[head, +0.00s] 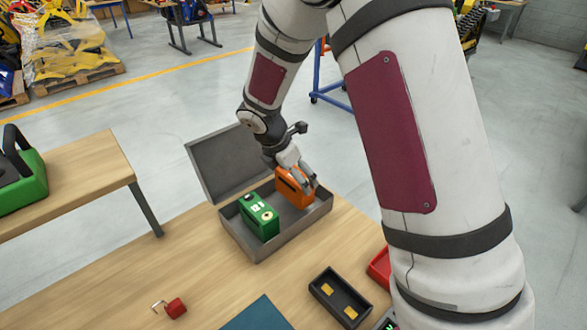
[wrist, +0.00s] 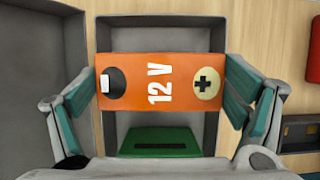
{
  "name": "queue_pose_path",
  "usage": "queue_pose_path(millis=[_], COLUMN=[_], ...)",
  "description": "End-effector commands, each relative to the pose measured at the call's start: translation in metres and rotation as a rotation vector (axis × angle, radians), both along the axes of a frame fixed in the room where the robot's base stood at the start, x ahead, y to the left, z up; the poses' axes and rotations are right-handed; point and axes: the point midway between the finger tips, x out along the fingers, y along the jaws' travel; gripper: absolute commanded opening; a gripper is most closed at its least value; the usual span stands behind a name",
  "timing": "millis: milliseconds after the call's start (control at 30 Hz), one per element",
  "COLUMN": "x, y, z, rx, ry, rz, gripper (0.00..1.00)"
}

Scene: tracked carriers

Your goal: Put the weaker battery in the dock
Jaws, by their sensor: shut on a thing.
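The orange battery (head: 291,192) is at the right part of the open grey case (head: 246,240). My gripper (head: 301,180) is shut on it from above. The wrist view shows a finger at each end of the orange battery (wrist: 130,82), which is marked "12 V" with a plus terminal. I cannot tell whether it touches the case floor. The green battery (head: 258,215) stands in the case's left part, with a white marking only partly readable; its green top also shows in the wrist view (wrist: 160,136). The black dock (head: 340,297), with two gold contacts, lies on the table.
The case's raised lid (head: 230,160) stands behind the batteries. A small red padlock-like item (head: 175,308), a blue mat (head: 258,316) and a red object (head: 379,267) are on the table. Another table (head: 80,180) with a green device is at left. My arm hides the right side.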

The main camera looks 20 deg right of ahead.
Motion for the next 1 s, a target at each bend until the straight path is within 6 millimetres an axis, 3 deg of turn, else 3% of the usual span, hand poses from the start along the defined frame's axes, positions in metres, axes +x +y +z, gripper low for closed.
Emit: queue_pose_path(millis=[333, 733, 767, 800, 1000], x=[0.001, 0.001, 0.000, 0.000, 0.000], y=[0.000, 0.000, 0.000, 0.000, 0.000], z=[-0.033, -0.037, -0.039, -0.038, -0.038], rx=[-0.001, 0.000, 0.000, 0.000, 0.000], ry=[-0.001, -0.003, 0.000, 0.000, 0.000], rz=[0.001, 0.001, 0.001, 0.001, 0.001], gripper=[0.30, 0.30, 0.94, 1.00, 1.00])
